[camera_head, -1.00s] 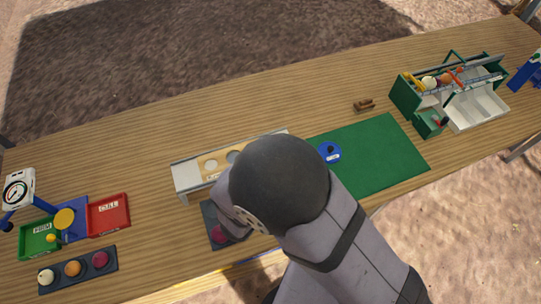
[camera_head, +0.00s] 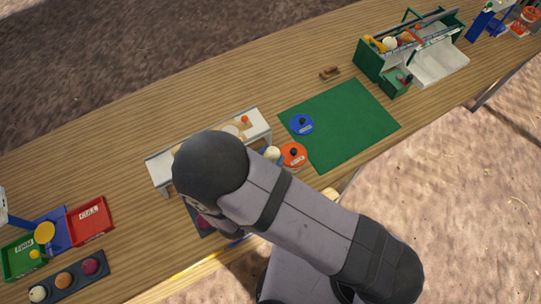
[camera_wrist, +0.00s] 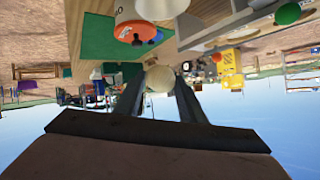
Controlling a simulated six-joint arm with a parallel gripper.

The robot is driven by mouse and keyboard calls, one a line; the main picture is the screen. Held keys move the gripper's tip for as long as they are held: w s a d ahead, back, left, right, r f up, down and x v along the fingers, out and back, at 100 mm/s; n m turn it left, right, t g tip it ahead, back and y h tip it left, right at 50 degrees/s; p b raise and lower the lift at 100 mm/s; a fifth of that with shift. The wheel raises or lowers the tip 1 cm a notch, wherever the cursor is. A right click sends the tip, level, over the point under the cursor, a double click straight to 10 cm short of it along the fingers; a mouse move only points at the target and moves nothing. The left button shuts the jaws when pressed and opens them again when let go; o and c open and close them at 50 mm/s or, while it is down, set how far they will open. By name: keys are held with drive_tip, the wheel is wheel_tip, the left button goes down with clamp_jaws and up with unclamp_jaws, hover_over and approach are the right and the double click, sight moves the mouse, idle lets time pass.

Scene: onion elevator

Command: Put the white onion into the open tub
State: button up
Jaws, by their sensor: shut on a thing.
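My gripper (camera_wrist: 160,88) shows in the wrist view with its two dark fingers shut on a pale, round white onion (camera_wrist: 160,77) between the tips. In the head view my arm hides both the gripper and this onion. Another pale round thing (camera_head: 272,153) shows beside an orange lid with a dark knob (camera_head: 293,154); I cannot tell whether it is an onion or part of a tub. The lid also shows in the wrist view (camera_wrist: 137,33), with a pale shape next to it. I cannot clearly make out the open tub's mouth.
A white channel with round openings (camera_head: 160,170) stands behind my arm. A green toolbox (camera_head: 370,65) stands at the back right. Red (camera_head: 90,222) and green trays and an onion rack (camera_head: 85,280) are at left.

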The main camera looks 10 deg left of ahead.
drive_tip(key=shift+f+b, duration=2.3)
drive_tip(key=shift+f, duration=0.5)
drive_tip(key=o, duration=1.1)
drive_tip(key=shift+r, duration=0.1)
drive_tip(key=b+v, duration=0.2)
drive_tip(key=v, duration=0.5)
drive_tip(key=shift+s, duration=0.15)
